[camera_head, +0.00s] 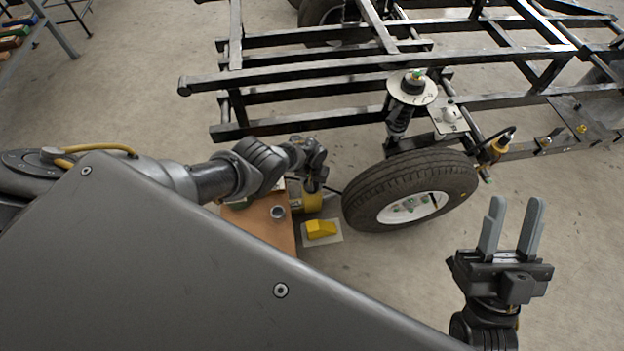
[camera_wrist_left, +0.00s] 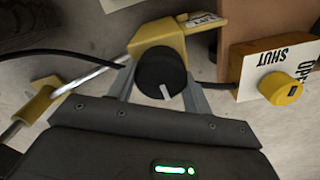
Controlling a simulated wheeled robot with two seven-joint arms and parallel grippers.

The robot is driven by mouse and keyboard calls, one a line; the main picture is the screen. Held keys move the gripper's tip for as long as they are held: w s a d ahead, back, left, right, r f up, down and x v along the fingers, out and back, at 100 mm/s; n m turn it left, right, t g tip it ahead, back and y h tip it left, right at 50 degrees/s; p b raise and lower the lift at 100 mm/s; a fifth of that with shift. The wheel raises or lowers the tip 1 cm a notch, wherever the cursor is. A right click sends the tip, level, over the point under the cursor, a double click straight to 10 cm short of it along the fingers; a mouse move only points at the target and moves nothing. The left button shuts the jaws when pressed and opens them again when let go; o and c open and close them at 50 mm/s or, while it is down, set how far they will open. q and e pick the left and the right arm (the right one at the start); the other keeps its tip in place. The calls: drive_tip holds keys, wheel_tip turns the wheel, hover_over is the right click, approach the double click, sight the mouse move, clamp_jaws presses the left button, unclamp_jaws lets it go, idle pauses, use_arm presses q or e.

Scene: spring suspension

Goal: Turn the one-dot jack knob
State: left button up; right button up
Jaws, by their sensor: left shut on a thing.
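A black round knob (camera_wrist_left: 160,72) with a white pointer line sits on a yellow jack body (camera_wrist_left: 160,35) in the left wrist view. My left gripper (camera_wrist_left: 162,88) has its two grey fingers on either side of the knob and is shut on it. No dot mark can be made out on the knob. In the head view my left gripper (camera_head: 313,183) reaches down at the yellow jack (camera_head: 311,202), which hides the knob. My right gripper (camera_head: 516,212) is open and empty at the lower right, over the floor.
A box with a yellow knob (camera_wrist_left: 281,88) and SHUT lettering stands right of the jack. The black frame (camera_head: 330,80) spans the back. Floor around my right gripper is clear.

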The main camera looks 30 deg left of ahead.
use_arm(q)
drive_tip(key=o, duration=1)
